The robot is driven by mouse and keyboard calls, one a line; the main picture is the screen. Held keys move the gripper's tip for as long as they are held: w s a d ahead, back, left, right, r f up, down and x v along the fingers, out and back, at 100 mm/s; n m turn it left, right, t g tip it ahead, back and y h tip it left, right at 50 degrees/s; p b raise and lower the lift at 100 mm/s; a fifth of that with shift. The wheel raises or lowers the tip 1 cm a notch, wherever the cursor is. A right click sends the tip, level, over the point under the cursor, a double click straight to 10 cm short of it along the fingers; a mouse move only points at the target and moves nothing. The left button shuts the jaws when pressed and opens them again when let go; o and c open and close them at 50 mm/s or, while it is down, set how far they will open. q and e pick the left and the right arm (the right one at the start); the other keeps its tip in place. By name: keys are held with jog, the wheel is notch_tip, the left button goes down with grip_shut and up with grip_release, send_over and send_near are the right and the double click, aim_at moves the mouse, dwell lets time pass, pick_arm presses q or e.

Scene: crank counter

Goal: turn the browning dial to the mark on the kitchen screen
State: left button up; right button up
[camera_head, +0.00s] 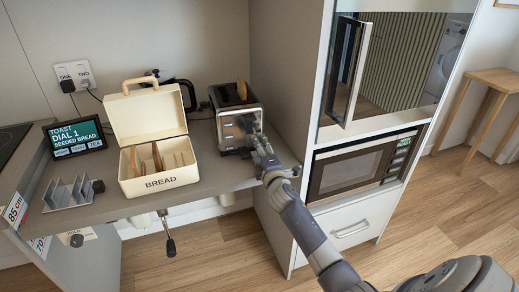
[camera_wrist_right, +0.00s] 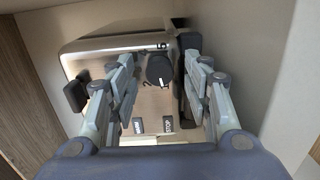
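The toaster (camera_head: 228,128) stands at the right end of the counter, with a bread slice (camera_head: 242,90) in its top. The kitchen screen (camera_head: 75,136) reads "TOAST DIAL 1 SEEDED BREAD". My right gripper (camera_head: 259,138) is at the toaster's front. In the right wrist view the round black dial (camera_wrist_right: 159,69) with a pale mark lies between the spread fingers of that gripper (camera_wrist_right: 165,68), with gaps on both sides. Buttons marked WARM (camera_wrist_right: 138,127) and STOP (camera_wrist_right: 168,124) show nearby. My left gripper is not in view.
A cream bread box (camera_head: 160,184) with its lid open stands left of the toaster. A metal rack (camera_head: 68,194) is at the counter's front left. A crank handle (camera_head: 168,240) hangs below the edge. A tall cabinet (camera_head: 290,75) closes off the right side.

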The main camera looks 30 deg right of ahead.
jog(key=shift+s, duration=0.1)
jog(key=v, duration=1.2)
dwell(0.4)
